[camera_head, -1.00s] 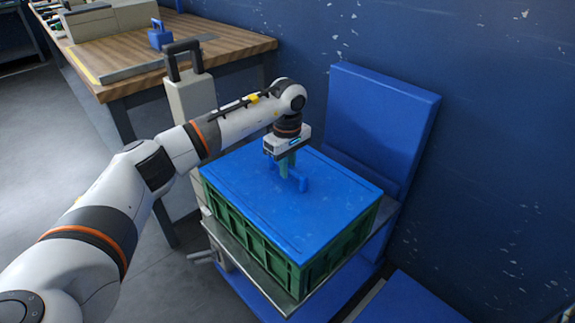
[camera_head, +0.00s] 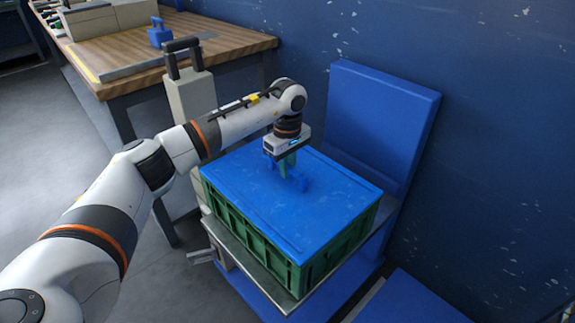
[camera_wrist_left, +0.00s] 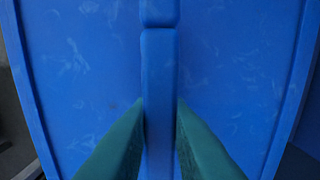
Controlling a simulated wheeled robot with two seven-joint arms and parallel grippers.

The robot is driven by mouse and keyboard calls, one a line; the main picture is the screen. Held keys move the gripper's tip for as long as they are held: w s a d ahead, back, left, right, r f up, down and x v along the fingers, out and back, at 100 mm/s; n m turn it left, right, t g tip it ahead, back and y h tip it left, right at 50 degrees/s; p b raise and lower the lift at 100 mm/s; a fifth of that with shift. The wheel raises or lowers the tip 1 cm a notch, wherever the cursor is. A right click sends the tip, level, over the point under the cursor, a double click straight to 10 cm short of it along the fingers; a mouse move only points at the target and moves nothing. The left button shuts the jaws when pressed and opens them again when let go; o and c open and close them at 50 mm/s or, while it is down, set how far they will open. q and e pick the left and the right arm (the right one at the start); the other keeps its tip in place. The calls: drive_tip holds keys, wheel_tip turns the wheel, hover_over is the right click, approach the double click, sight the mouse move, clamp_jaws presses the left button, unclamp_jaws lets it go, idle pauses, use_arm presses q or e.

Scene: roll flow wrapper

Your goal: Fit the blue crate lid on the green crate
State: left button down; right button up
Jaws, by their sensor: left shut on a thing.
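The blue crate lid (camera_head: 310,213) lies over the top of the green crate (camera_head: 330,252), and its edges look lined up with the crate's rim. My left gripper (camera_head: 287,172) is above the lid and shut on its raised blue handle. In the left wrist view the two green fingers (camera_wrist_left: 160,125) press on both sides of the handle bar (camera_wrist_left: 159,75), with the lid's flat top (camera_wrist_left: 85,65) below. Whether the lid's far rim is fully seated is hidden from these views. My right gripper is out of view.
The crate stands on a metal platform (camera_head: 232,238) with a tall blue back panel (camera_head: 380,125) behind it. A wooden workbench (camera_head: 135,75) with a small blue object (camera_head: 159,37) is at the back left. A grey box-like thing with a dark handle (camera_head: 192,98) stands beside the bench.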

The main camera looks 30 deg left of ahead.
use_arm(q)
drive_tip(key=shift+f, duration=0.1)
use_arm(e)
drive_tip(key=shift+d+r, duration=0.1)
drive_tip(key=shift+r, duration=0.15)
use_arm(q)
drive_tip(key=shift+f, duration=0.1)
drive_tip(key=c, duration=1.6)
unclamp_jaws()
drive_tip(key=shift+c, duration=0.2)
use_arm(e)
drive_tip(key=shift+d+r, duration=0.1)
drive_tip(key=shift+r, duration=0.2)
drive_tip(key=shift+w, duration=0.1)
